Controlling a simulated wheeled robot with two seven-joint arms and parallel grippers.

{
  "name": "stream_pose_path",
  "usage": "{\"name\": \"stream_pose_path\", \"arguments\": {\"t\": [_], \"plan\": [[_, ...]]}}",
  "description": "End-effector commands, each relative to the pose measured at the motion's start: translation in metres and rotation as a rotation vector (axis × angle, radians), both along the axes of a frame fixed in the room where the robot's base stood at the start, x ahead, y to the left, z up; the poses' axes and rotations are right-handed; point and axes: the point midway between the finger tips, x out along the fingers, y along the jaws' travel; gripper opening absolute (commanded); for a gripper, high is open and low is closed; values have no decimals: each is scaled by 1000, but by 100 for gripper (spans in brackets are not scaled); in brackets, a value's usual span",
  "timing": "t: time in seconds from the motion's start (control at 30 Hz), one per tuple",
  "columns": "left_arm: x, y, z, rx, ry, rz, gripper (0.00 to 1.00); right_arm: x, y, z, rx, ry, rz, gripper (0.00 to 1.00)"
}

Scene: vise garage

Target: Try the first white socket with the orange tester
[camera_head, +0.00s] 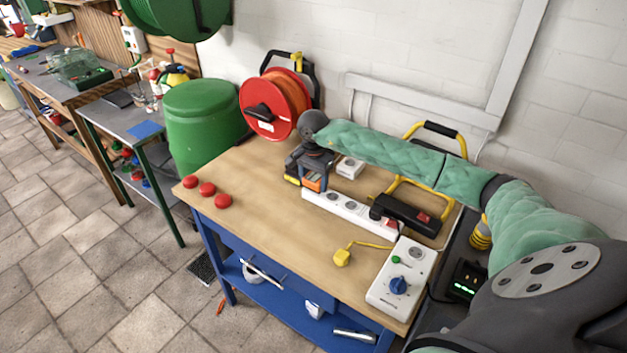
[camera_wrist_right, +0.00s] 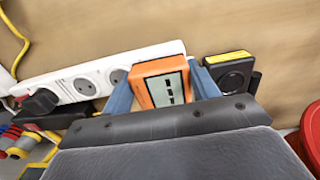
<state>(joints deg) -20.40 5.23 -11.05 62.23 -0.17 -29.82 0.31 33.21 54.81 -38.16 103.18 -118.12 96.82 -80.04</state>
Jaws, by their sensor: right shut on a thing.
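My right gripper (camera_head: 314,180) is at the left end of the white socket strip (camera_head: 340,206). It is shut on the orange tester (camera_wrist_right: 162,84), which sits between its two blue fingers in the right wrist view; a sliver of the tester (camera_head: 312,184) shows in the head view. The tester overlaps the end of the strip (camera_wrist_right: 165,50) in the right wrist view. Two round sockets (camera_wrist_right: 118,76) show beside it; any socket under the tester is hidden. I cannot tell whether the tester touches the strip. My left gripper is not in view.
A black plug (camera_wrist_right: 40,103) fills the strip's far end. The bench's left middle is clear.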

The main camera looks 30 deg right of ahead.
Motion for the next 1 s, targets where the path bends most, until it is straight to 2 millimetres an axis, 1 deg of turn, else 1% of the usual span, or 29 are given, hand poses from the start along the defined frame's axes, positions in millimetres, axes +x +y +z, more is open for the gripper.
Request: {"name": "stream_pose_path", "arguments": {"t": [0.73,0.77,0.8,0.87,0.9,1.0], "plan": [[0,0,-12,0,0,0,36,0,0,-12,0,0,0,40],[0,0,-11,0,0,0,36,0,0,-11,0,0,0,62],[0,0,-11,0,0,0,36,0,0,-11,0,0,0,69],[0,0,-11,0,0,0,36,0,0,-11,0,0,0,81],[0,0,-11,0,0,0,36,0,0,-11,0,0,0,85],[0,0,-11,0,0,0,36,0,0,-11,0,0,0,85]]}}
